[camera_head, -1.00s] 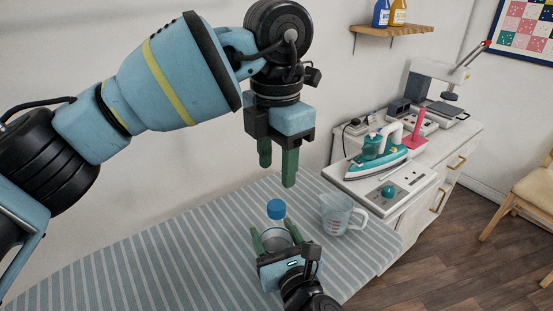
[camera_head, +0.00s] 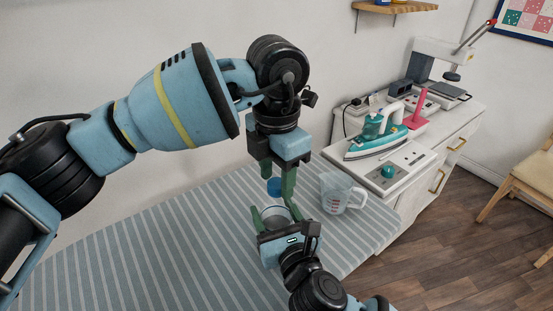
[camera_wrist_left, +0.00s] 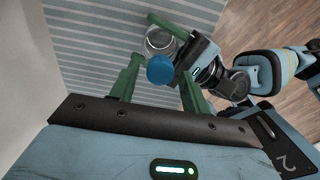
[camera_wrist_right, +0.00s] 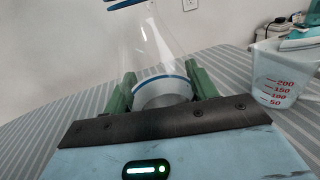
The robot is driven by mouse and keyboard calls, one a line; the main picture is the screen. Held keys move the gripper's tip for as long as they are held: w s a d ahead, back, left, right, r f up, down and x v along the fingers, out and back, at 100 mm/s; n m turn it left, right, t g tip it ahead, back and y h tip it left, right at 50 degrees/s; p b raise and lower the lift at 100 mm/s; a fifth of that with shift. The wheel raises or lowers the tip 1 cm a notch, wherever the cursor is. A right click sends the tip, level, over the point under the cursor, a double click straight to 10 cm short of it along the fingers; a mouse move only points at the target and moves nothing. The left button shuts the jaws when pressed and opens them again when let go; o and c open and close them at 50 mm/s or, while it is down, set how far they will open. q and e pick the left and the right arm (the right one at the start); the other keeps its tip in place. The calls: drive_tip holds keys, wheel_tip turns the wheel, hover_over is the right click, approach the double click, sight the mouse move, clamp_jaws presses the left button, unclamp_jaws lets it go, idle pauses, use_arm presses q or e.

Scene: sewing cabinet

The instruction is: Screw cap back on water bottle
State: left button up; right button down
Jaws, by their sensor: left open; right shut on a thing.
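A clear water bottle (camera_head: 277,214) stands upright over the striped board, with a blue cap (camera_head: 274,187) at its top; I cannot tell how firmly the cap sits. My right gripper (camera_head: 277,218) is shut around the bottle's lower body, which shows between its fingers in the right wrist view (camera_wrist_right: 160,92). My left gripper (camera_head: 278,180) points down from above, open, with one finger on each side of the cap. In the left wrist view the cap (camera_wrist_left: 161,69) lies between the spread fingers, with gaps to both. The bottle neck is largely hidden there.
A clear measuring jug (camera_head: 341,193) stands close right of the bottle. The striped ironing board (camera_head: 150,260) is otherwise clear on the left. An iron (camera_head: 378,135) and sewing machine (camera_head: 440,70) are on the white cabinet behind.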

use_arm(q)
drive_tip(key=shift+f, duration=0.25)
drive_tip(key=c, duration=1)
drive_tip(key=shift+m, duration=0.9)
drive_tip(key=o, duration=1.1)
drive_tip(key=shift+o, duration=0.2)
drive_tip(key=shift+r, duration=0.15)
wheel_tip(320, 180, up, 12)
